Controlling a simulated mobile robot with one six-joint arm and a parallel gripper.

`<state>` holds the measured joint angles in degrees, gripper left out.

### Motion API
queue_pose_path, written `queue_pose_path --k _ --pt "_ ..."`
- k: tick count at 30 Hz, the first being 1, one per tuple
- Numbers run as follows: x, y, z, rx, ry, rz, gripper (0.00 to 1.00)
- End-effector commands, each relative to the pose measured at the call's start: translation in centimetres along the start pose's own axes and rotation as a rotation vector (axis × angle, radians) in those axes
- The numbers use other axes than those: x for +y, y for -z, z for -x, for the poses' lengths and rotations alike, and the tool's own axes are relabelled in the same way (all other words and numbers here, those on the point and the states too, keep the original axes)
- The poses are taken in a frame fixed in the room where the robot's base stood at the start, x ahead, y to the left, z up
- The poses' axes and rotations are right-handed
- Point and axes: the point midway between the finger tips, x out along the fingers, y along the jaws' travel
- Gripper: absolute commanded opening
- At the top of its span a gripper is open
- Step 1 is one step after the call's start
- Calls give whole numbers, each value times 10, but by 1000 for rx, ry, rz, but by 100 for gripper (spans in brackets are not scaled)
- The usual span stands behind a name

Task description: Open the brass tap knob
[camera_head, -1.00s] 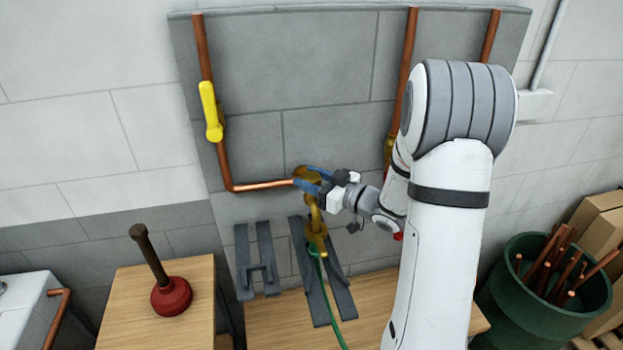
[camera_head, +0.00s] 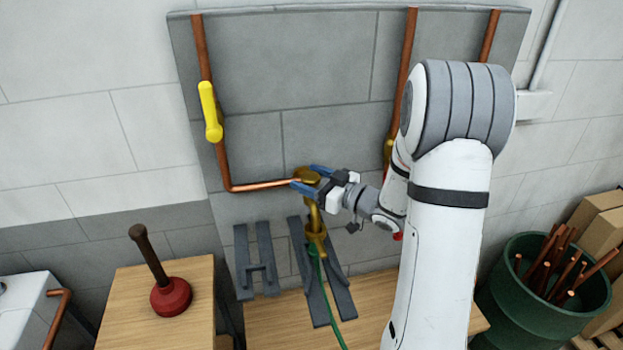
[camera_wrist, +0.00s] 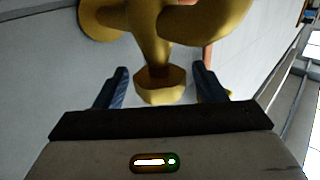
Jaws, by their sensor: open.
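The brass tap (camera_head: 316,226) sits at the end of the horizontal copper pipe on the grey wall panel. Its brass knob (camera_head: 308,174) is partly covered by my fingers in the head view. In the wrist view the faceted knob (camera_wrist: 160,86) stands on a short stem from the tap body (camera_wrist: 147,35). My gripper (camera_head: 311,179) has its two blue fingers apart, one on each side of the knob. In the wrist view (camera_wrist: 162,75) a gap shows between each finger and the knob.
A green hose (camera_head: 326,300) hangs from the spout, near grey brackets (camera_head: 265,255). A yellow lever (camera_head: 210,112) is on the left pipe. A red plunger (camera_head: 171,297) stands on a wooden top. A green bin (camera_head: 530,315) of copper pipes stands right.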

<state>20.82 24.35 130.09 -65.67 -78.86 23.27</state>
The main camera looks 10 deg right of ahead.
Motion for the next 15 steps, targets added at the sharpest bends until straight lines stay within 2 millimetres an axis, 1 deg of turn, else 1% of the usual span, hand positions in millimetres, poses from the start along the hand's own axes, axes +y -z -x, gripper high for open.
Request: queue_pose_path --k 2,5,15 --pt "0 0 1 0 0 0 64" --pt "0 -1 7 0 -1 0 64" --pt "1 -2 62 0 -4 1 64"
